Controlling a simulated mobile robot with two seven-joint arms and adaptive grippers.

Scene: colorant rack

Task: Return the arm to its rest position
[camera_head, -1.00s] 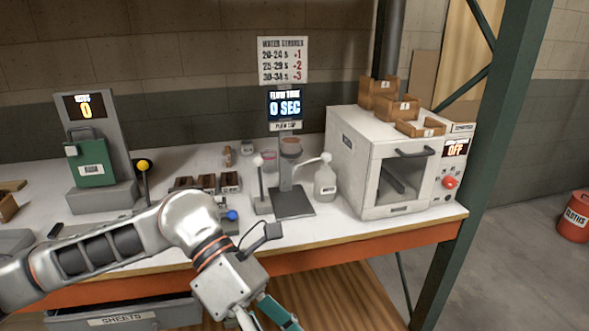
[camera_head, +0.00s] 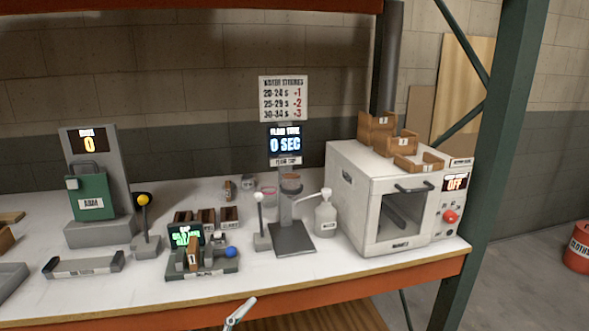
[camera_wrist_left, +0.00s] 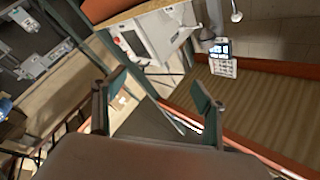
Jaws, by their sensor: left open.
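My left arm is almost wholly out of the head view. Only a small grey piece, which looks like part of my left gripper (camera_head: 239,313), shows at the bottom edge, in front of the workbench (camera_head: 330,268). In the left wrist view my left gripper (camera_wrist_left: 158,92) has its two fingers spread wide apart, with nothing between them. The wrist view is tilted and looks past the fingers at the bench and floor. My right gripper is not in view.
A white oven (camera_head: 365,205) stands on the bench at the right, beside a white bottle (camera_head: 326,217). A flow-time stand (camera_head: 291,240), a small device with a green display (camera_head: 203,265) and a green box (camera_head: 89,197) stand further left. A red bin (camera_head: 577,247) stands at the far right.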

